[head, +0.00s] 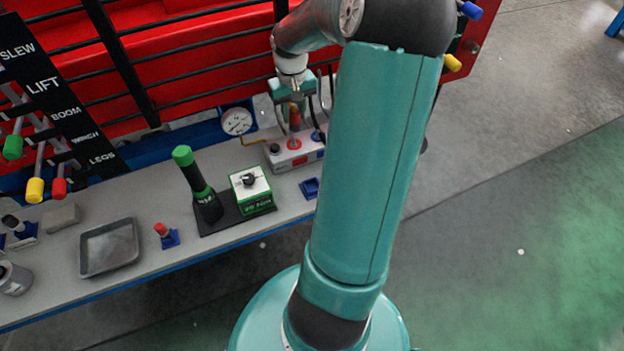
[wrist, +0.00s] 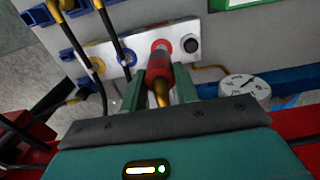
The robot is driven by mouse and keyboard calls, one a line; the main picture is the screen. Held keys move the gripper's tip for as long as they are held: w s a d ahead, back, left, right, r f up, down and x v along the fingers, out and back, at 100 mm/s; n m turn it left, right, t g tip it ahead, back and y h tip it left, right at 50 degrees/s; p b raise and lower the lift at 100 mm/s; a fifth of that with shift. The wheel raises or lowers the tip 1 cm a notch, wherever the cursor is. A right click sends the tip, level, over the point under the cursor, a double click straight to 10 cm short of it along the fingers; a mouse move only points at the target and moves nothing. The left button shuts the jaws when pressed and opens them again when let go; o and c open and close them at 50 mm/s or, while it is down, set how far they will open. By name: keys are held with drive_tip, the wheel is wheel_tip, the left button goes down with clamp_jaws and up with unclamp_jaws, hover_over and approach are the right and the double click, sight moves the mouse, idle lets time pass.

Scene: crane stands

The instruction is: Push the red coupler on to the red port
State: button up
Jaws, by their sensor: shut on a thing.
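The red coupler (wrist: 158,68), with a brass-coloured rear end, is between the two fingers of my gripper (wrist: 160,82) in the wrist view. My gripper is shut on it. In the head view the coupler (head: 294,120) hangs roughly upright below my gripper (head: 291,97). The red port (wrist: 161,45) is a red ring on a pale block, directly in line with the coupler's front end. In the head view the red port (head: 294,144) lies just below the coupler. I cannot tell whether they touch.
The port block (head: 298,158) also carries a blue port (wrist: 130,57), a yellow port (wrist: 98,64) and a black knob (wrist: 190,45). Dark hoses hang close beside my gripper. A pressure gauge (head: 237,121) stands nearby. A green-topped torch-like tool (head: 195,180) stands on the bench.

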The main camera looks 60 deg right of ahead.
drive_tip(key=shift+w+d+r, duration=0.35)
drive_tip(key=shift+w+r, duration=0.2)
drive_tip(key=shift+w, duration=0.2)
wheel_tip(320, 180, down, 5)
drive_tip(key=shift+r, duration=0.1)
drive_tip(key=shift+f, duration=0.45)
drive_tip(key=shift+f, duration=1.4)
drive_tip(key=o, duration=1.1)
drive_tip(key=shift+d, duration=0.1)
drive_tip(key=shift+r, duration=2.45)
drive_tip(key=shift+r, duration=0.1)
wheel_tip(320, 180, up, 14)
drive_tip(key=shift+f, duration=0.15)
